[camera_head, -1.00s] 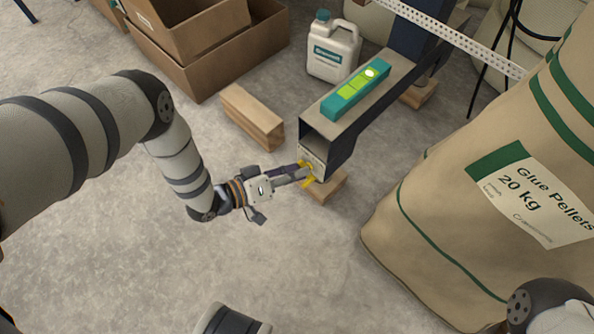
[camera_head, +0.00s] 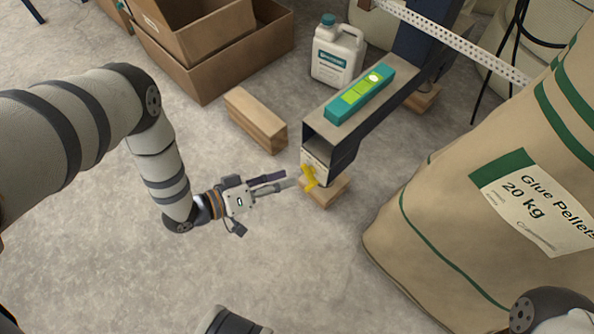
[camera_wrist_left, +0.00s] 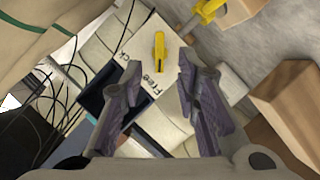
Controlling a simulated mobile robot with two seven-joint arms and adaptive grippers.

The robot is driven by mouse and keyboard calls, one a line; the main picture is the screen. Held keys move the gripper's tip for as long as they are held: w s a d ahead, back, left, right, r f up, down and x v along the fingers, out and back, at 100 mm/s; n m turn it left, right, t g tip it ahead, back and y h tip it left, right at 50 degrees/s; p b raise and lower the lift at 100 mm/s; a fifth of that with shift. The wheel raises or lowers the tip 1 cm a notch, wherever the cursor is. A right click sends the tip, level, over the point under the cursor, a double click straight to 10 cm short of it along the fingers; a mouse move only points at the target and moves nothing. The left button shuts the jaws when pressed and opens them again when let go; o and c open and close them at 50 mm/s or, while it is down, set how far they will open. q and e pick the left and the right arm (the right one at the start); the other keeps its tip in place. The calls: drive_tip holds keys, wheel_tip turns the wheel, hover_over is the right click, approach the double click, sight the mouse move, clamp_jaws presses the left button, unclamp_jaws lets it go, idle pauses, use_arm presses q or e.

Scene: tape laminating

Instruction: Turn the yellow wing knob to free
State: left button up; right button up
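The yellow wing knob (camera_head: 309,177) sits on the end face of a dark steel beam, low above a wood block. In the left wrist view the knob (camera_wrist_left: 159,52) stands upright on a pale plate (camera_wrist_left: 138,45), one end towards the word "Free" (camera_wrist_left: 153,84). Letters ending in "ck" show to its left. My left gripper (camera_head: 290,178) is just left of the knob, apart from it. My right gripper is not in view.
A teal level (camera_head: 358,95) lies on the beam (camera_head: 345,140). A glue pellet sack (camera_head: 450,215) stands close on the right. A wood block (camera_head: 256,120), cardboard boxes (camera_head: 220,65) and a white jug (camera_head: 337,55) are behind. The floor at front left is clear.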

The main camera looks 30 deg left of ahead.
use_arm(q)
drive_tip(key=v, duration=0.7)
